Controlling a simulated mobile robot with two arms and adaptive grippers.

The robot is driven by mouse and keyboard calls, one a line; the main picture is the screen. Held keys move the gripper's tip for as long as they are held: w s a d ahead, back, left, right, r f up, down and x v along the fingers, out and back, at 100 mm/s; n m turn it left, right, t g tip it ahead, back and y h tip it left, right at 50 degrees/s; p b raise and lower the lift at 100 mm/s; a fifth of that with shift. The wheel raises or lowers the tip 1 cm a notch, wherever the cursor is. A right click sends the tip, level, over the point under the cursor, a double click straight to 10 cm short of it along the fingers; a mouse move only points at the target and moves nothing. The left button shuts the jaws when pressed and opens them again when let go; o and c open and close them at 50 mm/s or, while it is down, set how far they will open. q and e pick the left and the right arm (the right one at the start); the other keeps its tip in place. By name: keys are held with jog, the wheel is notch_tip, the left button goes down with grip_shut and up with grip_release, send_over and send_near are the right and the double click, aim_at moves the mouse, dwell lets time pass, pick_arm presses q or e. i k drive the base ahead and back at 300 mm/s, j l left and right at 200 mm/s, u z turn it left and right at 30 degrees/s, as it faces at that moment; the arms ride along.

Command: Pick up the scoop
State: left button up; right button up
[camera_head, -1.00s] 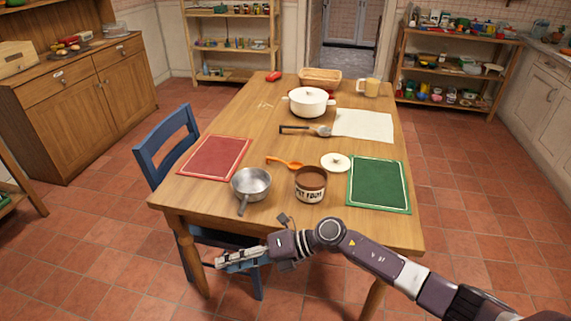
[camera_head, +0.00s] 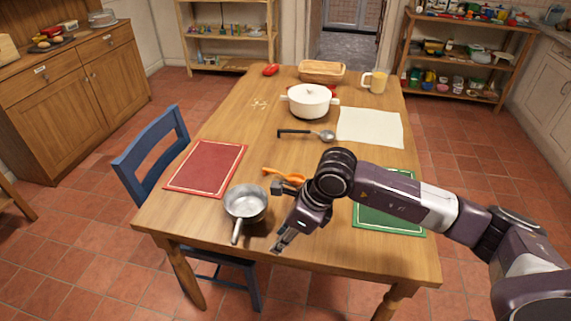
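An orange scoop (camera_head: 284,176) lies on the wooden table (camera_head: 205,225), left of my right arm. Its right end is partly hidden by my arm. My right gripper (camera_head: 281,244) points down toward the table's front edge, in front of the scoop and apart from it. I cannot make out whether its fingers are open or shut, and nothing shows between them. My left gripper is not in view.
A metal saucepan (camera_head: 246,201) stands just left of my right gripper. A red mat (camera_head: 207,167) and a green mat (camera_head: 389,216) lie at the sides. A ladle (camera_head: 307,134), white pot (camera_head: 310,102) and white cloth (camera_head: 370,126) are farther back.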

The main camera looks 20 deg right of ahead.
aim_at(294, 178)
jog(key=i+l, duration=0.25)
jog(key=i, duration=0.2)
jog(key=i+l, duration=0.25)
jog(key=i, duration=0.25)
